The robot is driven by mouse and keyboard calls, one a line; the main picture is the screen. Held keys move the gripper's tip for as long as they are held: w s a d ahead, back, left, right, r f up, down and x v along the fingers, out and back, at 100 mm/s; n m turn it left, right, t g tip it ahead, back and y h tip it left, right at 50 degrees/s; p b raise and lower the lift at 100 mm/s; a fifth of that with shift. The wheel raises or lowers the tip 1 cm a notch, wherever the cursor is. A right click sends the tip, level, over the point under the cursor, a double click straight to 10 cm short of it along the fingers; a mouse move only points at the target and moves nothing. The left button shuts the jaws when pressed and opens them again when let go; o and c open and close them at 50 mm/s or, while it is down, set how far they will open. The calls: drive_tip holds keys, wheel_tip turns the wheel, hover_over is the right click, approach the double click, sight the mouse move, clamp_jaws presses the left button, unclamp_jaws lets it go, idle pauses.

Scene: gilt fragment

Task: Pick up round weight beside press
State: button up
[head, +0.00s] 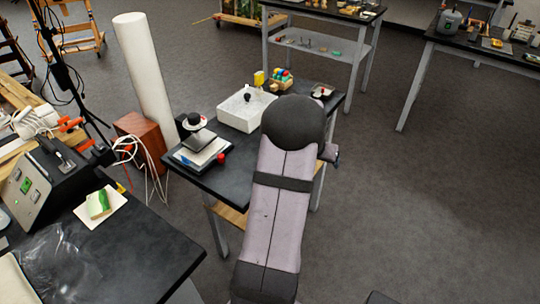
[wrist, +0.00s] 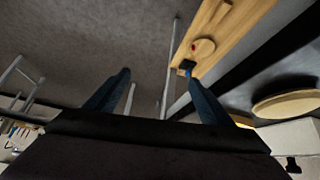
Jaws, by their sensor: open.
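A small press-like device (head: 200,152) with a pale plate and a red knob stands at the left end of the small black table. A round black-and-white piece (head: 195,120) shows at its top or just behind it; I cannot tell whether it is the round weight. My gripper is mostly hidden behind my own arm in the head view, over the table's right side. In the wrist view my gripper (wrist: 158,92) has its two bluish fingers spread apart with nothing between them. No round weight is clearly visible between or near the fingers there.
A tall white cylinder (head: 146,75) rises beside the table. The wrist view shows a wooden shelf (wrist: 215,40). Open floor lies right.

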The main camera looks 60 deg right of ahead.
drive_tip(key=w+a+r+n+t+h+b, duration=0.1)
drive_tip(key=w+a+t+b, duration=0.1)
drive_tip(key=w+b, duration=0.1)
drive_tip(key=w+a+r+n+t+h+b, duration=0.1)
drive_tip(key=w+a+r+n+t+b, duration=0.1)
drive_tip(key=b, duration=0.4)
drive_tip(key=w+a+r+n+t+h+b, duration=0.1)
drive_tip(key=w+r+n+t+b, duration=0.1)
drive_tip(key=w+b, duration=0.2)
drive_tip(key=shift+w+a+r+h+b, duration=0.15)
drive_tip(key=shift+w+a+h+b, duration=0.2)
drive_tip(key=shift+b, duration=0.2)
drive_tip(key=a+t+b, duration=0.1)
drive_tip(key=w+a+n, duration=0.1)
drive_tip(key=a+f+t+b, duration=0.1)
drive_tip(key=shift+w+a+n+t+b, duration=0.25)
drive_tip(key=shift+a+n+t+b, duration=0.05)
drive_tip(key=shift+a, duration=0.1)
drive_tip(key=shift+s+a+f+t, duration=0.4)
drive_tip(key=shift+s+a+t, duration=0.15)
drive_tip(key=shift+a, duration=0.25)
drive_tip(key=shift+s+a+f+n+t+h, duration=0.25)
drive_tip(key=shift+s+a+n+t, duration=0.1)
drive_tip(key=shift+a+t, duration=0.2)
drive_tip(key=shift+w, duration=0.1)
drive_tip(key=shift+b+x, duration=0.45)
drive_tip(key=shift+x, duration=3.15)
drive_tip(key=shift+d, duration=0.1)
